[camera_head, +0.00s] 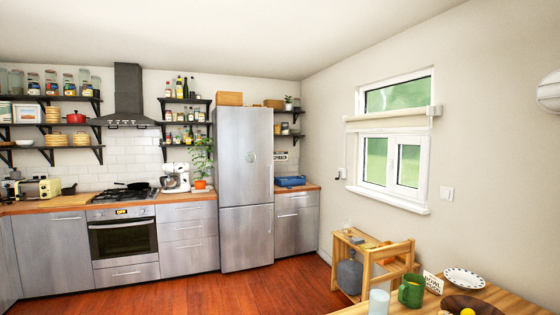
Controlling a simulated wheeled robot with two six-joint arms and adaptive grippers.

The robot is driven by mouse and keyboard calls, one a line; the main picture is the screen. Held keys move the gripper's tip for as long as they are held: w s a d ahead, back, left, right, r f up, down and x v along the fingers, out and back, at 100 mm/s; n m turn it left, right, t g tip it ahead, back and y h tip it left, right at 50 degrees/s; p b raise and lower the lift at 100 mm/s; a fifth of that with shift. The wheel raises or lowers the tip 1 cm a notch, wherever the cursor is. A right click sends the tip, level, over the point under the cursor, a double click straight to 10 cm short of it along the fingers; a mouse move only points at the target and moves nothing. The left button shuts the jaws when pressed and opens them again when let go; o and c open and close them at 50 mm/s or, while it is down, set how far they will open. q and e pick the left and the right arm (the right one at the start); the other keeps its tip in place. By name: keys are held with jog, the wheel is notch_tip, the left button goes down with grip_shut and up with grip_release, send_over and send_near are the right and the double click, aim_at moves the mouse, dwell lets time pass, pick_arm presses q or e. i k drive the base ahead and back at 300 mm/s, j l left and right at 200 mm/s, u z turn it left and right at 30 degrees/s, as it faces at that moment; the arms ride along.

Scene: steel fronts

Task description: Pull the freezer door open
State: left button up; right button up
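A tall steel fridge-freezer (262,165) stands against the back wall, between the counters, across the room from me. It has a long upper door (232,150) and a shorter lower door (246,238), with a seam between them. Both doors look closed. A small round mark sits on the upper door. No clear handle can be made out at this distance. The picture does not label which door is the freezer's. Neither of my grippers is in view.
Wooden floor (190,295) is open in front of the fridge. A wooden table (500,296) with a green mug (411,292), a plate and a bowl is at lower right. A wooden stand or chair (375,255) is beyond it. An oven (124,240) and cabinets line the left.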

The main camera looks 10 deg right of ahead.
aim_at(247, 231)
jog(key=i+j+u, duration=0.35)
jog(key=i, duration=0.35)
jog(key=i+z, duration=0.1)
jog(key=i, duration=0.4)
jog(key=i+j+z, duration=0.1)
jog(key=i, duration=0.35)
jog(key=i+j+z, duration=0.1)
jog(key=i, duration=0.4)
jog(key=i+j+z, duration=0.1)
jog(key=i, duration=0.35)
jog(key=i+j+z, duration=0.1)
jog(key=i+j, duration=0.15)
jog(key=i, duration=0.2)
jog(key=i+j+z, duration=0.1)
jog(key=i+j, duration=0.15)
jog(key=i, duration=0.2)
jog(key=i+l+z, duration=0.35)
jog(key=i, duration=0.6)
jog(key=i+l+z, duration=0.1)
jog(key=i+z, duration=0.25)
jog(key=i, duration=0.6)
jog(key=i+j+z, duration=0.2)
jog(key=i+z, duration=0.15)
jog(key=i, duration=0.6)
